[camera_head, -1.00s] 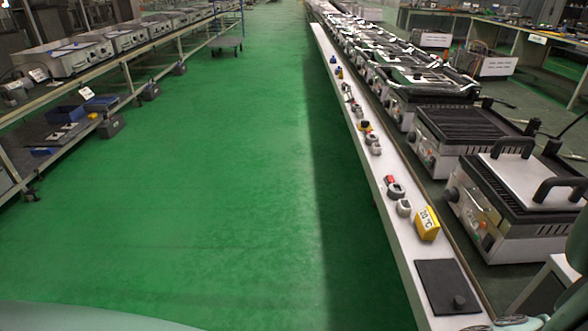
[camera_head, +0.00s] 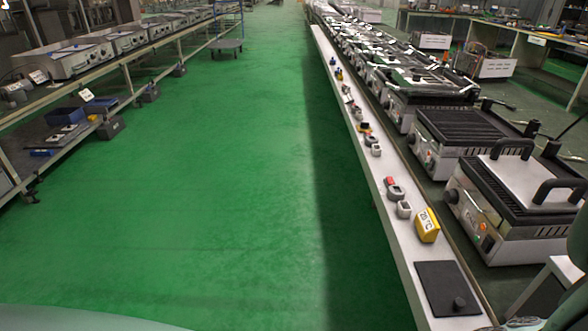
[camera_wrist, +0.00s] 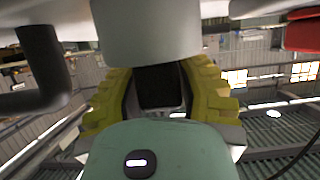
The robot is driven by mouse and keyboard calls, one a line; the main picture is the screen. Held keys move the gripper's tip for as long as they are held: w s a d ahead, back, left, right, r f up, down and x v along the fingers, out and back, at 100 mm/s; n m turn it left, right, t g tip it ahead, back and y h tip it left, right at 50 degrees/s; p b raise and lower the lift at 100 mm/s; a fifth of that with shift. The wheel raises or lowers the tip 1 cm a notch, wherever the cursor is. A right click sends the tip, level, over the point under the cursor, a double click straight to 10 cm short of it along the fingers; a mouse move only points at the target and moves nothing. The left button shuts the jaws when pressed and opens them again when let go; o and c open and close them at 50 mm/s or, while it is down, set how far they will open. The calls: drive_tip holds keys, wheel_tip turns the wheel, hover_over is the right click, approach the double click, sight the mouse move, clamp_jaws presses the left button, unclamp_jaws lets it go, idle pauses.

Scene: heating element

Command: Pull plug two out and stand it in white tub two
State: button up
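In the wrist view, my gripper (camera_wrist: 158,100) has yellow ribbed pads on both sides of a dark block. I cannot tell whether this block is a plug held between the pads. A pale cylinder (camera_wrist: 147,30) hangs across the top, close to the pads. In the head view, small whitish tubs stand along the white bench: one (camera_head: 404,209) beside the yellow block, another (camera_head: 396,192) just behind it. I cannot read their numbers, so tub two is not certain. No plug is clearly identifiable. In the head view, my arm shows only partly at the lower right.
A yellow block marked 20 °C (camera_head: 427,225) and a black plate with a knob (camera_head: 447,288) sit on the narrow bench (camera_head: 400,240). Grills (camera_head: 515,205) line its right side. Left of the bench is open green floor (camera_head: 220,180). A black curved handle (camera_wrist: 42,70) is near my gripper.

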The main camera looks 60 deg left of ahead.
clamp_jaws()
idle(0.5)
drive_tip(key=shift+r, duration=0.15)
drive_tip(key=shift+r, duration=0.2)
wheel_tip(320, 180, up, 3)
drive_tip(key=shift+w+a, duration=0.1)
drive_tip(key=shift+a, duration=0.05)
drive_tip(key=s+b, duration=0.1)
drive_tip(key=s, duration=0.4)
drive_tip(key=shift+s+a+r, duration=0.1)
drive_tip(key=shift+s+r, duration=0.05)
drive_tip(key=shift+s, duration=0.05)
drive_tip(key=s+r+p, duration=0.1)
drive_tip(key=s+p, duration=0.8)
drive_tip(key=s, duration=0.1)
drive_tip(key=shift+s+a+p, duration=0.25)
drive_tip(key=shift+s+p, duration=0.1)
drive_tip(key=shift+s, duration=0.05)
